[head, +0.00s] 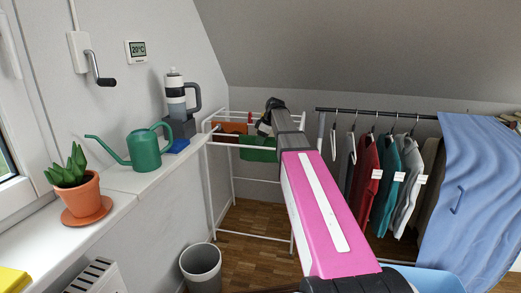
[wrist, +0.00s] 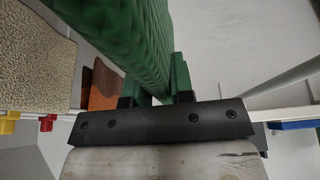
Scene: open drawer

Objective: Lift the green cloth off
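The green cloth (head: 258,152) hangs on the white drying rack (head: 210,190) in the head view. In the wrist view the textured green cloth (wrist: 125,35) fills the upper middle and comes down between the two fingers. My gripper (wrist: 155,88) has its fingers apart, one on each side of the cloth. I cannot tell whether either finger touches it. In the head view my gripper (head: 264,125) is at the top of the cloth, partly hidden by my arm.
An orange cloth (head: 229,128) hangs left of the green one. A coffee maker (head: 177,100), a green watering can (head: 145,150) and a potted plant (head: 75,180) stand on the ledge. A clothes rail (head: 375,111) with garments is at the right. A grey bin (head: 201,268) stands below.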

